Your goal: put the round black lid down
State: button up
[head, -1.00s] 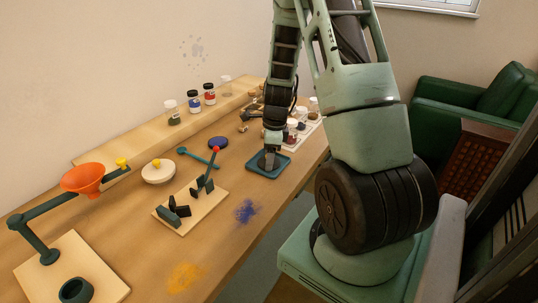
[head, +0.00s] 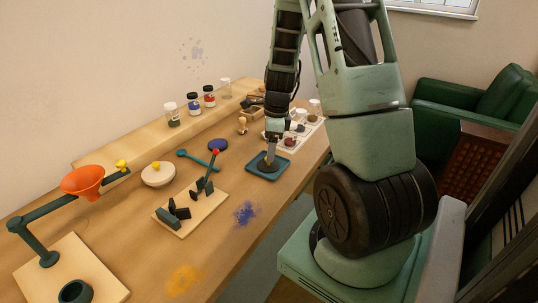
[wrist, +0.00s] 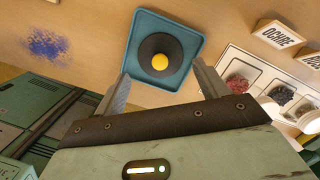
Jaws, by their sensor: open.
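The round black lid (wrist: 173,46) with a yellow knob (wrist: 159,62) lies in the blue square tray (wrist: 134,55) in the wrist view.
Blue powder (head: 244,213) marks the table in front.

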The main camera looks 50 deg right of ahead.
aim_at(273, 164)
notch_tip(273, 164, up, 8)
jog(key=f, duration=0.1)
jog(key=a+r+n+y, duration=0.1)
jog(key=a+r+n, duration=0.1)
jog(key=a+n, duration=0.8)
jog(key=a+r+n, duration=0.2)
jog(key=a+n, duration=0.4)
jog(key=a, duration=0.9)
jog(key=s+a+n+g+h, duration=0.1)
jog(key=s+a+n, duration=1.5)
jog(key=n, duration=0.4)
jog(key=shift+s+r, duration=0.25)
jog(key=shift+r, duration=0.1)
jog(key=shift+a, duration=0.1)
